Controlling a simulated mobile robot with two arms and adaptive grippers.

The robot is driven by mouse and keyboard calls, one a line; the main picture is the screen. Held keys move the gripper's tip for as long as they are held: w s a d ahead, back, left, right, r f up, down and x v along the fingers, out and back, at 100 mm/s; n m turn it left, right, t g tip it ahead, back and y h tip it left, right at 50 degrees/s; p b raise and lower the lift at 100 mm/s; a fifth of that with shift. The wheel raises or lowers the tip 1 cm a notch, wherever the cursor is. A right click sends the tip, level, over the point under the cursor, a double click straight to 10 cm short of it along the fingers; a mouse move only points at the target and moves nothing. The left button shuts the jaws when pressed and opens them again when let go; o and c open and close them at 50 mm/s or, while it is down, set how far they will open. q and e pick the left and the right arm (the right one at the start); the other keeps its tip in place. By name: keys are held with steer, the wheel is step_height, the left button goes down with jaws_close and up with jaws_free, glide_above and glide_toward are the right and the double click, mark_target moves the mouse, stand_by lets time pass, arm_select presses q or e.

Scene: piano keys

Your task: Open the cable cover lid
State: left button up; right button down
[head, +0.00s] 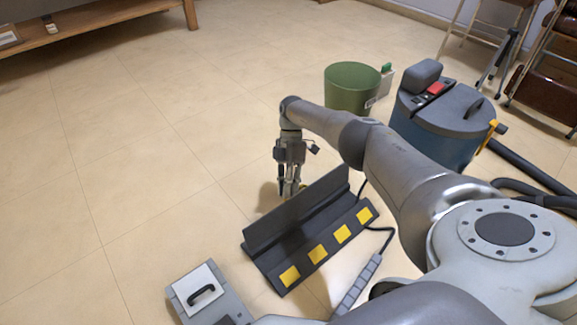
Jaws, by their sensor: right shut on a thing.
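The black cable cover (318,247) lies on the floor, with yellow patches along its near ramp. Its long black lid (290,215) stands raised at a steep tilt along the middle of the cover. My right gripper (290,189) points down at the lid's far side, close to its upper edge, and is shut on the lid. The fingertips are partly hidden, so the exact contact is hard to see. My left gripper is out of view.
A grey power strip (358,286) with a black cord lies beside the cover. A grey box with a black handle (207,293) is at the bottom. A green bucket (350,90) and a blue vacuum (440,110) stand behind right. The left floor is clear.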

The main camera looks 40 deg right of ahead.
steer(key=shift+s+f+g+b, duration=0.2)
steer(key=shift+f+g+b, duration=0.2)
steer(key=shift+f+b, duration=0.1)
steer(key=shift+r, duration=0.1)
steer(key=c, duration=1.5)
jaws_free()
steer(key=shift+w+a+r, duration=0.1)
steer(key=shift+r, duration=4.95)
